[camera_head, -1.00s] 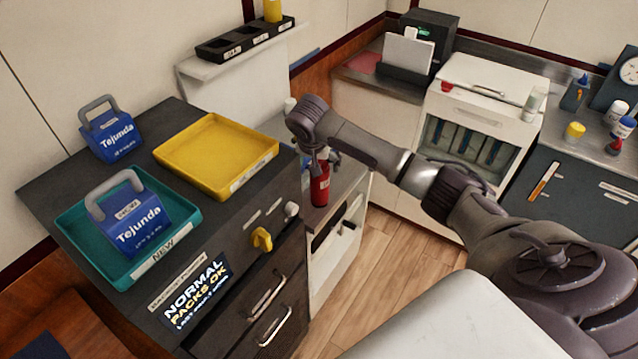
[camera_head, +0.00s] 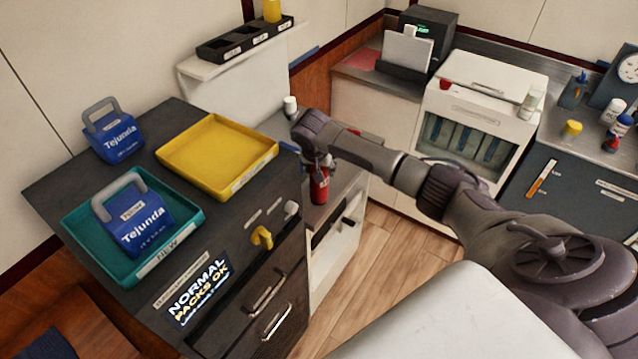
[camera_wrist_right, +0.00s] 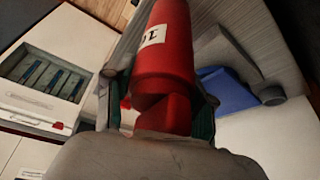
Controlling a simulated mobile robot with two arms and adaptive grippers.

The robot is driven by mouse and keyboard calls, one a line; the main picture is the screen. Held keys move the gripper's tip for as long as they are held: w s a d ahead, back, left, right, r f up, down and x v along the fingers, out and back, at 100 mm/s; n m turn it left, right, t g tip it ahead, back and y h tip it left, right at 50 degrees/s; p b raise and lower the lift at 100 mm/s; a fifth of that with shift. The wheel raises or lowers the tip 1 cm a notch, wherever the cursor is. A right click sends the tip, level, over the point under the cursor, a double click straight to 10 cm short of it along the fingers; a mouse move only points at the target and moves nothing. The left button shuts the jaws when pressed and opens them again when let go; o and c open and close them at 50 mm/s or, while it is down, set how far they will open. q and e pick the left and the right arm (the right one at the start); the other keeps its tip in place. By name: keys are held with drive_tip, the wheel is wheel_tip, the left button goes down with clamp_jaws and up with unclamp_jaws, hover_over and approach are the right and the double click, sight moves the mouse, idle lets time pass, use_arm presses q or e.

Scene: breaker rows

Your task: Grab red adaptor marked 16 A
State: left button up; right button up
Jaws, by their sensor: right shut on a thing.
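The red adaptor (camera_head: 319,188) is a red cylinder, upright below my right gripper (camera_head: 317,168) in the head view, over the low counter between the dark cabinet and the white appliance. In the right wrist view the red adaptor (camera_wrist_right: 165,50) fills the middle, with a white label showing a "1"; the rest of the marking is not readable. My right gripper (camera_wrist_right: 160,115) is shut on it, with its fingers on both sides. Whether its base touches the counter cannot be told. My left gripper is not in view.
The dark cabinet (camera_head: 45,190) on the left bears a yellow tray (camera_head: 215,150), a teal tray (camera_head: 75,222) and blue Tejunda packs. A black rack (camera_head: 245,38) sits on a shelf behind. A white-capped item (camera_head: 290,103) stands close behind my wrist.

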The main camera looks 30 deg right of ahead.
clamp_jaws()
drive_tip(key=shift+r, duration=0.1)
